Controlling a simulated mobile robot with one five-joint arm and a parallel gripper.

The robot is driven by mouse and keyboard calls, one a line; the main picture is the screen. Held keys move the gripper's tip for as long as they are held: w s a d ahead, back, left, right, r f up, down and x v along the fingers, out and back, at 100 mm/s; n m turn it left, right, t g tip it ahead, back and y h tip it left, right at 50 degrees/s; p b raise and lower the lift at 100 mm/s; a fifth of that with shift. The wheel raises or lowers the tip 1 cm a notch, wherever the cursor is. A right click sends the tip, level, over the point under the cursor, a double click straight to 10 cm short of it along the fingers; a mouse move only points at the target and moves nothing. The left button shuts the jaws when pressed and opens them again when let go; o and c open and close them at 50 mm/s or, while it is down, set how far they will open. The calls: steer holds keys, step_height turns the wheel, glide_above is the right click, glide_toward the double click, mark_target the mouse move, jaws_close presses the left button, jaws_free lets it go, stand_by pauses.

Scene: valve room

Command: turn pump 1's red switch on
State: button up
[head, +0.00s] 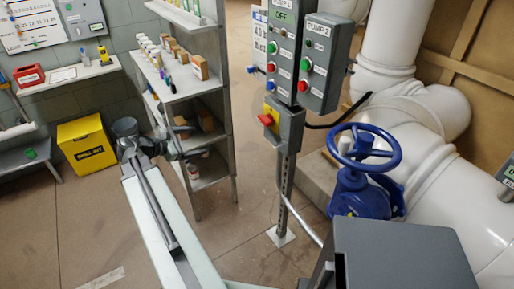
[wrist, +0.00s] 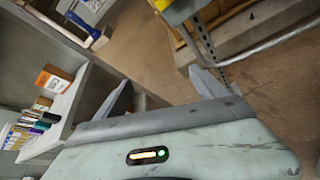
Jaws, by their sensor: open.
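The red switch (head: 266,120) sits on a yellow plate on a small grey box (head: 291,128), below the left pump box (head: 283,45). The top label of that box is cut by the frame edge, and OFF shows in green. The handle sticks out to the left. My gripper (head: 180,141) is open and empty, left of the switch and apart from it, in front of the shelf. In the wrist view my open fingers (wrist: 163,91) have nothing between them. A yellow part (wrist: 181,11), apparently the switch plate, shows at the top edge above the perforated post (wrist: 207,42).
The pump 2 box (head: 319,62) adjoins on the right. A blue valve wheel (head: 364,148) and white pipes (head: 420,172) stand to the right. A shelf unit (head: 196,82) with bottles and boxes stands close behind my gripper. A yellow bin (head: 87,146) is at left.

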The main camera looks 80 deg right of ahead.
mark_target(261, 122)
steer(key=s+d+n+g+b, duration=0.1)
steer(key=s+d+g, duration=0.1)
steer(key=s+d, duration=0.2)
steer(key=s+d+r+n+g+b, duration=0.1)
steer(key=s+d, duration=0.3)
steer(key=s, duration=0.7)
steer(key=s+d+n+g+h+b, duration=0.1)
steer(key=s+d+g+b, duration=0.1)
steer(key=s+d, duration=0.3)
steer(key=shift+s+d+r+g, duration=0.1)
steer(key=shift+s+r+g, duration=0.1)
steer(key=shift+s, duration=0.45)
steer(key=shift+s+r+g, duration=0.2)
steer(key=shift+s, duration=0.4)
